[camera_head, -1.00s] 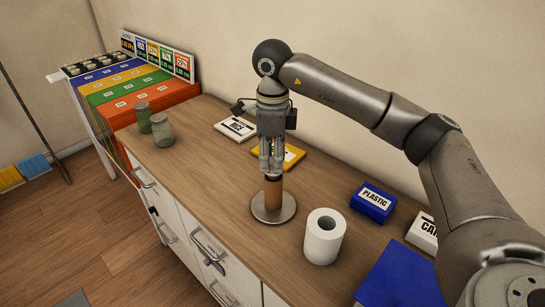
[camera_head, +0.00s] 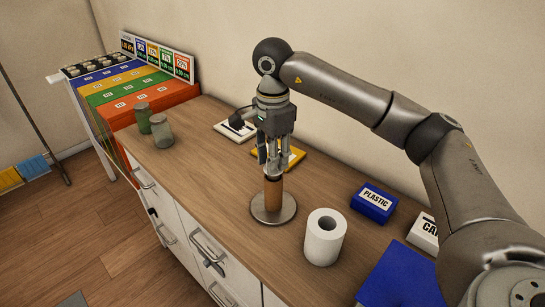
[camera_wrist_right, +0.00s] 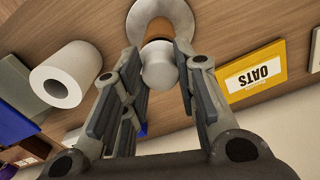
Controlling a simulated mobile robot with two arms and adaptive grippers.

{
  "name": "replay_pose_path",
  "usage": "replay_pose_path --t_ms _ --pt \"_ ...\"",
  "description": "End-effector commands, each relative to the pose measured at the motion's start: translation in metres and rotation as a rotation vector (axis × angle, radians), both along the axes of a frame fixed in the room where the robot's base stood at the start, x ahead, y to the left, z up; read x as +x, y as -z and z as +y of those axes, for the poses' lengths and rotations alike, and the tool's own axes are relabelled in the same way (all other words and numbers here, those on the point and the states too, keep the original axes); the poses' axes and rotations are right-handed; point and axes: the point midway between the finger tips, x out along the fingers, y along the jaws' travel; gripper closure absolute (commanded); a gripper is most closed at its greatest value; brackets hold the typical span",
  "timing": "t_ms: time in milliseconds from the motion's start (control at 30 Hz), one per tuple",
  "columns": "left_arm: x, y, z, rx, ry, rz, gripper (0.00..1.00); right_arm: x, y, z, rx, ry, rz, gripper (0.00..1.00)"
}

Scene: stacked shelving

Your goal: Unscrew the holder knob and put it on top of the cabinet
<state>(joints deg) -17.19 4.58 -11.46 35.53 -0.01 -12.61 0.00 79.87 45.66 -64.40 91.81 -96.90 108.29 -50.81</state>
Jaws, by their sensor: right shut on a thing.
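The holder stands upright on the wooden cabinet top (camera_head: 200,173), with a round grey metal base (camera_head: 285,213) and a brown cylindrical post (camera_head: 273,200). My right gripper (camera_head: 272,168) points straight down over the post and is shut on the holder knob at its top. In the head view the fingers mostly hide the knob. In the right wrist view the pale rounded knob (camera_wrist_right: 158,72) shows between the fingertips, in line with the brown post. My left gripper is not in view.
A white paper roll (camera_head: 325,238) stands just right of the holder. A yellow OATS box (camera_head: 294,154), a blue PLASTIC box (camera_head: 373,202) and a white box (camera_head: 226,131) lie behind. Two jars (camera_head: 161,131) stand at the left. Bare wood lies between jars and holder.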

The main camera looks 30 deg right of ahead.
Motion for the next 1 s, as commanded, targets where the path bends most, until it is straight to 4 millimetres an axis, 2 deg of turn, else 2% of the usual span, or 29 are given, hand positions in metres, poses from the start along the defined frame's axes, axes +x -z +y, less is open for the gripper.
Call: replay_pose_path --t_ms 33,300,633,667,733,1000 --pt "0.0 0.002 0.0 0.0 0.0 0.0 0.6 -0.0025 0.0052 0.0 -0.003 -0.058 0.013 0.93" --pt "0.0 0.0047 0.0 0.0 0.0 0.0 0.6 -0.0034 0.0055 0.0001 -0.001 -0.346 0.015 0.93" --pt "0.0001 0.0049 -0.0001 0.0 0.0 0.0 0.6 -0.0039 0.0058 0.0003 -0.001 -0.404 0.017 0.93" --pt "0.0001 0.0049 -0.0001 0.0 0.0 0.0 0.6 -0.0039 0.0058 0.0003 -0.001 -0.404 0.017 0.71" --pt "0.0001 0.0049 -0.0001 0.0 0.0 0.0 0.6 -0.0039 0.006 0.0004 -0.001 -0.404 0.017 0.62" --pt "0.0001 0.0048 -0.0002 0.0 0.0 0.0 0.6 -0.0032 0.0052 0.0007 0.0 -0.402 0.014 0.61"
